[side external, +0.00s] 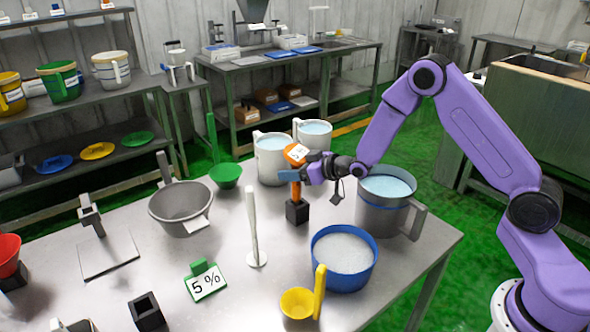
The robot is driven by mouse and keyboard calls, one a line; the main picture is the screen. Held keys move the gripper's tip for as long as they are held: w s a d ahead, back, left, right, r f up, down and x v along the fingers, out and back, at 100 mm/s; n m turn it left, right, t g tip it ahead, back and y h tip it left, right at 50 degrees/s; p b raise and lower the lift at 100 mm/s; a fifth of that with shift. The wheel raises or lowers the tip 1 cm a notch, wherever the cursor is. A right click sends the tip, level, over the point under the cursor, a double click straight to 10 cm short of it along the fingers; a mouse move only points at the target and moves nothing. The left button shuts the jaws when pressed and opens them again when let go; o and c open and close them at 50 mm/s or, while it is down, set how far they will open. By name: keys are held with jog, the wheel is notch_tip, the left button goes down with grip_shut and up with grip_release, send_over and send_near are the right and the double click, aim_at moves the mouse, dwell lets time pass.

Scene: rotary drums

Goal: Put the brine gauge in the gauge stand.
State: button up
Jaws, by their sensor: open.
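An orange device with a white label on its head (297,154), which looks like the brine gauge, stands upright with its lower end in or directly over a small black block (297,212), which looks like the gauge stand. My gripper (290,176) is at the device's upper shaft, just below the head, with its jaws open. One finger shows on the left of the shaft; the other is mostly hidden. I cannot tell whether the fingers touch the shaft.
A grey pot (381,215) of liquid and a blue tub (343,262) stand close by on the right. White jugs (271,165) are behind. A white upright rod (252,230), grey pan (181,203), "5 %" sign (206,283), yellow scoop (298,303) and another black block (146,312) share the table.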

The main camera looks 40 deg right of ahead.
jog(key=shift+r, duration=0.15)
jog(key=shift+s+d+r, duration=0.1)
jog(key=shift+s, duration=0.1)
jog(key=v, duration=1.2)
jog(key=s+a+r+n+g+h, duration=0.1)
jog(key=s+a+n+g, duration=0.3)
jog(key=s+a+g, duration=0.65)
jog(key=s+d+r+n+g+h, duration=0.1)
jog(key=s+d+r+n+h, duration=0.1)
jog(key=s, duration=1)
jog(key=s+d+r+n+g+h, duration=0.1)
jog(key=s+d, duration=0.3)
jog(key=s, duration=0.8)
jog(key=shift+s+r+n+h, duration=0.25)
jog(key=shift+r+n+h, duration=0.25)
jog(key=shift+n, duration=0.1)
